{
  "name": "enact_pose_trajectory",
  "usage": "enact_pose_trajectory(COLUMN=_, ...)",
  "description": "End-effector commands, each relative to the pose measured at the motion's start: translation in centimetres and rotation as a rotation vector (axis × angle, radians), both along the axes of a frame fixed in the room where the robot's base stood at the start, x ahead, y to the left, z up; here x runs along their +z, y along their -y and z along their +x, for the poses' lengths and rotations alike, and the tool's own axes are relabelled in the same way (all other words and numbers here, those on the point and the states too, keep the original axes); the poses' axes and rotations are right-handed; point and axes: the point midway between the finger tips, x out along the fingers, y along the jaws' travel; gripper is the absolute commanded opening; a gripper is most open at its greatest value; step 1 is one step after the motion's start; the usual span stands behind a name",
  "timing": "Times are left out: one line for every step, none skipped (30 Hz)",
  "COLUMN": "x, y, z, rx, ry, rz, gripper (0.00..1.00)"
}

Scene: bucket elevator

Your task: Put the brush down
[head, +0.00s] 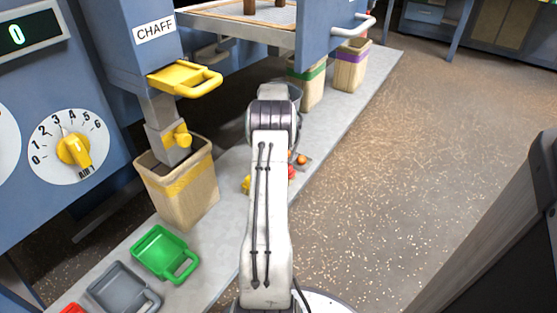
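I cannot make out a brush for sure. My arm rises through the middle of the head view, and its white link and dark elbow cover what lies beyond. My gripper is hidden behind the arm, so its fingers and anything in them do not show. Just right of the arm, a small orange-brown piece (302,159) shows against a dark flat part. Bits of a red thing (292,173) and a yellow thing (246,184) peek out at the arm's sides, over the grey strip (222,218).
A green scoop (160,252) and a grey scoop (122,289) lie at the lower left; a red edge (73,309) shows beside them. A yellow-banded bin (181,190) stands under the CHAFF spout. Green-banded (312,85) and purple-banded (350,68) bins stand farther back. Speckled floor (400,170) at right is clear.

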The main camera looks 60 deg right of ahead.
Motion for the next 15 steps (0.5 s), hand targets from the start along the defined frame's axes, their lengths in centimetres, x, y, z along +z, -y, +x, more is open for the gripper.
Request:
enact_pose_trajectory(x=-0.24, y=0.01, z=0.0, rx=0.0, ry=0.0, rz=0.0, gripper=0.13)
enact_pose_trajectory(x=-0.31, y=0.01, z=-0.01, rx=0.0, ry=0.0, rz=0.0, gripper=0.13)
enact_pose_trajectory(x=-0.37, y=0.01, z=-0.01, rx=0.0, ry=0.0, rz=0.0, gripper=0.13)
enact_pose_trajectory(x=-0.4, y=0.02, z=-0.01, rx=0.0, ry=0.0, rz=0.0, gripper=0.13)
enact_pose_trajectory(x=-0.42, y=0.02, z=-0.01, rx=0.0, ry=0.0, rz=-0.001, gripper=0.13)
enact_pose_trajectory(x=-0.43, y=0.02, z=-0.01, rx=0.0, ry=0.0, rz=0.0, gripper=0.13)
enact_pose_trajectory(x=-0.43, y=0.02, z=-0.01, rx=0.0, ry=0.0, rz=0.0, gripper=0.13)
enact_pose_trajectory(x=-0.43, y=0.02, z=-0.01, rx=0.0, ry=0.0, rz=0.0, gripper=0.13)
enact_pose_trajectory(x=-0.43, y=0.02, z=-0.02, rx=0.0, ry=0.0, rz=0.0, gripper=0.13)
enact_pose_trajectory(x=-0.44, y=0.02, z=-0.02, rx=0.0, ry=0.0, rz=0.0, gripper=0.13)
enact_pose_trajectory(x=-0.44, y=0.02, z=-0.02, rx=0.0, ry=0.0, rz=0.0, gripper=0.13)
enact_pose_trajectory(x=-0.48, y=0.0, z=-0.03, rx=0.0, ry=0.0, rz=0.001, gripper=0.45)
enact_pose_trajectory(x=-0.48, y=0.0, z=-0.03, rx=0.0, ry=0.0, rz=0.001, gripper=0.48)
enact_pose_trajectory(x=-0.49, y=0.0, z=-0.04, rx=0.0, ry=0.0, rz=0.001, gripper=0.51)
enact_pose_trajectory(x=-0.48, y=0.0, z=-0.04, rx=0.0, ry=0.0, rz=0.001, gripper=0.54)
